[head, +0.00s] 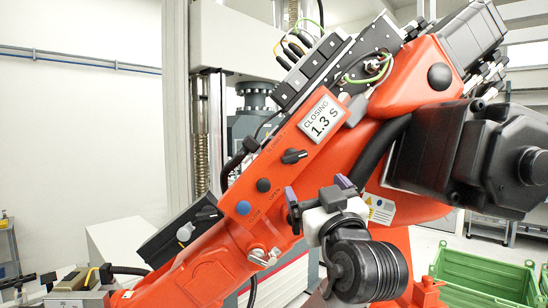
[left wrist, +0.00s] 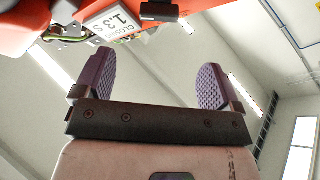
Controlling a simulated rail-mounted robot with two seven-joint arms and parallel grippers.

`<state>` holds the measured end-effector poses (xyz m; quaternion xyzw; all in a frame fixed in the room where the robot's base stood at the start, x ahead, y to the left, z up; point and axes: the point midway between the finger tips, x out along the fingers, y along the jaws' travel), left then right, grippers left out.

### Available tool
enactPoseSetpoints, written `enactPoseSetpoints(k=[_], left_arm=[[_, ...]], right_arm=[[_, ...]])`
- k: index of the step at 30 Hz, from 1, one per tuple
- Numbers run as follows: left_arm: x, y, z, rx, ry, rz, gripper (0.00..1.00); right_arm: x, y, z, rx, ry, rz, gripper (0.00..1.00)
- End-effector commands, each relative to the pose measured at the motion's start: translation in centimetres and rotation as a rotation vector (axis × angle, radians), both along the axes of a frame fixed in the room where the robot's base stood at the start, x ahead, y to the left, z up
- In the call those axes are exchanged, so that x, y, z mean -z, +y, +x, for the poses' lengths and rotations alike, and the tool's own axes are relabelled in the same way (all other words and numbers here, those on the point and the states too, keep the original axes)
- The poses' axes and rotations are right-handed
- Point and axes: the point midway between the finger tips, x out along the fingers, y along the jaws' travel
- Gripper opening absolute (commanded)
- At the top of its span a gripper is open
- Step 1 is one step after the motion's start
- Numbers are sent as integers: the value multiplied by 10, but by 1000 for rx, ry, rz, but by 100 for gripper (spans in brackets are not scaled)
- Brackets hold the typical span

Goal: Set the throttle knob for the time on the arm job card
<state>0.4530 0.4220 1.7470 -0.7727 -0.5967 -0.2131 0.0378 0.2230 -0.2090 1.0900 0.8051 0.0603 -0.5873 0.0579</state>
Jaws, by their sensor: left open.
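The throttle knob (head: 293,156) is a black knob with a bar-shaped grip on the sloping orange arm panel. The bar lies roughly level in the head view. The white job card (head: 324,119) just above it reads "CLOSING 1.3 S"; the card also shows in the left wrist view (left wrist: 116,20), cut by the top edge. My left gripper (head: 318,188), with purple pads, is open and empty, below and right of the knob and apart from it. Its spread pads show in the left wrist view (left wrist: 151,82). My right gripper is in neither view.
A blue button (head: 243,208) and a black button (head: 263,185) sit on the panel below the knob. A black box with a pale knob (head: 185,232) is at lower left. Cables (head: 294,40) run along the arm's top. Green crates (head: 480,275) stand at lower right.

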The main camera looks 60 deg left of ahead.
Motion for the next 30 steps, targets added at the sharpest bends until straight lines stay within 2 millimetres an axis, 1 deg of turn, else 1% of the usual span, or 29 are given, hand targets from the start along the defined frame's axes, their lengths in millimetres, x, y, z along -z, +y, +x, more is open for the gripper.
enactPoseSetpoints(k=[3,8,11,18,24,30], left_arm=[[1,0,-2,22,-76,-23,89],[-4,9,0,35,-110,-30,89],[-10,21,2,35,-112,-30,89],[-28,62,11,35,-106,-29,89],[-40,93,18,36,-107,-29,89],[-47,114,23,38,-107,-30,89]], right_arm=[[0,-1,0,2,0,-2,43],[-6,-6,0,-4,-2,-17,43],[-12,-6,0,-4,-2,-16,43],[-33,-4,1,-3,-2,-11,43],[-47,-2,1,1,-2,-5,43],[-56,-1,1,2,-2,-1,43]])
